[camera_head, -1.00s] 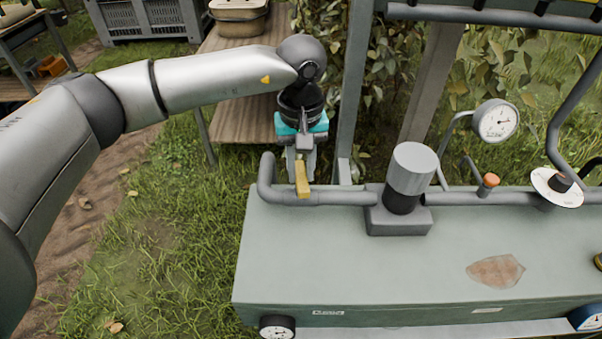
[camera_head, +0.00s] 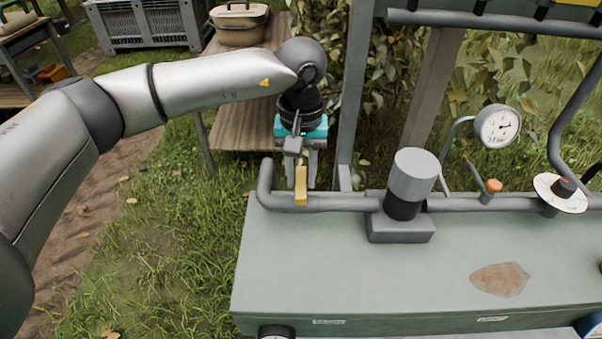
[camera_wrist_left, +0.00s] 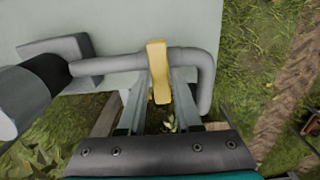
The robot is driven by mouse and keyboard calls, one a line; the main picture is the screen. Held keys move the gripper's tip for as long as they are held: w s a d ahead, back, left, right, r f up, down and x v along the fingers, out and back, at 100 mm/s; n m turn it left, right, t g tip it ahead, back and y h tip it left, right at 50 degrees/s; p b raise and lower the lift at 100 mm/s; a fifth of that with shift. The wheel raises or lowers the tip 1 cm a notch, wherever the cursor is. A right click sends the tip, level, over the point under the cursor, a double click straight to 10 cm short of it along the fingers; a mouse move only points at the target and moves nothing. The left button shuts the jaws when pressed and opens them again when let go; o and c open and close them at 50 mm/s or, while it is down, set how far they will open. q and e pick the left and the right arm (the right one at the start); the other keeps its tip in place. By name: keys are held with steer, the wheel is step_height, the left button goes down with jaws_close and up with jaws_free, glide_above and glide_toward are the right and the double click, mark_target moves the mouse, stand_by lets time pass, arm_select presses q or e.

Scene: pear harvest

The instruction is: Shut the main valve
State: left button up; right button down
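The main valve's yellow lever (camera_head: 301,187) sits on the grey pipe (camera_head: 335,203) near its left bend, along the tank's back edge. In the left wrist view the lever (camera_wrist_left: 158,72) lies across the pipe (camera_wrist_left: 115,63). My left gripper (camera_head: 301,178) reaches in from behind, with one finger on each side of the lever. In the left wrist view gaps show between the lever and both fingers of my left gripper (camera_wrist_left: 160,85), so it is open around the lever. My right gripper is out of view.
The grey-green tank (camera_head: 340,260) fills the front. A grey cylinder (camera_head: 413,178) stands right of the lever. A round gauge (camera_head: 497,126), an orange knob (camera_head: 493,185) and a white dial (camera_head: 560,193) are farther right. A metal post (camera_head: 354,95) rises close beside my gripper.

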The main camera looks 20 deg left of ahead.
mark_target(301, 181)
arm_select(q)
steer(key=o, duration=0.3)
steer(key=shift+o, duration=0.2)
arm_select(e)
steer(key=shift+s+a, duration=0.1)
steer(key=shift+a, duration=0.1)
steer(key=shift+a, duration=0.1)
arm_select(q)
steer(key=shift+r, duration=0.15)
step_height(301, 181, up, 6)
steer(key=shift+r+p, duration=0.15)
steer(key=shift+p, duration=0.65)
step_height(301, 181, up, 9)
steer(key=p, duration=0.1)
steer(key=shift+p, duration=0.3)
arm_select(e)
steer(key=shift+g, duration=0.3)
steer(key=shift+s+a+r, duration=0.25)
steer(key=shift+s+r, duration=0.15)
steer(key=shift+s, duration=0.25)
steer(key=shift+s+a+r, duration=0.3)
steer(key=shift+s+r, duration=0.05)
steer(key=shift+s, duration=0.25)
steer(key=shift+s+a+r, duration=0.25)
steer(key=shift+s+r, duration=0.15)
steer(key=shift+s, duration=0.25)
arm_select(q)
steer(key=shift+f, duration=0.2)
